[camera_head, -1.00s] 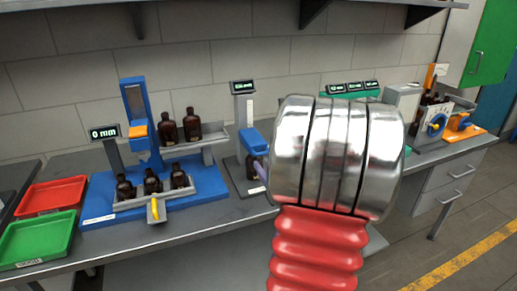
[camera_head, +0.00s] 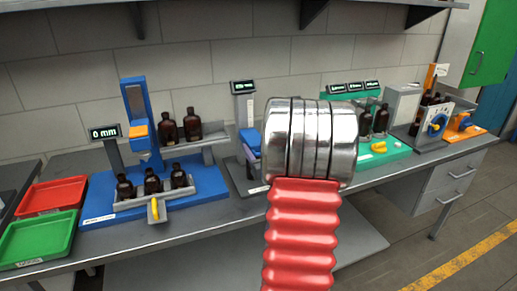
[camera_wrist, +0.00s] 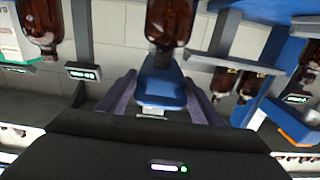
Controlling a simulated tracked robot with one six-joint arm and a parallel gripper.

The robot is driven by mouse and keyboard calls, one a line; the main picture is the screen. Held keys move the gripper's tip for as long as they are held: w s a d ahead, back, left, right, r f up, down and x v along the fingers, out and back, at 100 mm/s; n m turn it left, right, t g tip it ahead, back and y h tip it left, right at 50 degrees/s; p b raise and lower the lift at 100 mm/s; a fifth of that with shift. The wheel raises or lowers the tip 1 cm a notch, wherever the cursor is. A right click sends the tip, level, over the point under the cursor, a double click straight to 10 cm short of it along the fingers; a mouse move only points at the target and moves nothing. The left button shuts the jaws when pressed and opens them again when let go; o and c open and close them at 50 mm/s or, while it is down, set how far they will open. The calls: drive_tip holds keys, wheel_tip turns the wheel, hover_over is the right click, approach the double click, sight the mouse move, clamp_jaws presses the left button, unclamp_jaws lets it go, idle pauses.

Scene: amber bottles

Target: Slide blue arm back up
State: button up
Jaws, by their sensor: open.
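The blue arm (camera_head: 250,141) sits on a grey upright post (camera_head: 244,106) with a small display on top, at mid-bench in the head view. My silver and red arm covers its right side and my gripper there. In the wrist view the blue arm (camera_wrist: 160,88) lies between the two purple fingers of my gripper (camera_wrist: 160,100). The fingers are open, one on each side of it; I cannot tell whether either touches it. An amber bottle (camera_wrist: 170,20) shows just beyond the blue arm in the wrist view.
Left is a blue station (camera_head: 98,195) with several amber bottles and a display reading 0 mm. Red (camera_head: 52,196) and green (camera_head: 38,238) trays lie at far left.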

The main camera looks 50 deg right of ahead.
drive_tip(key=c, duration=1.2)
drive_tip(key=shift+d+r, duration=0.1)
drive_tip(key=shift+r, duration=3)
drive_tip(key=o, duration=1.1)
drive_tip(key=shift+s, duration=0.1)
drive_tip(key=shift+o, duration=0.5)
drive_tip(key=shift+f, duration=0.1)
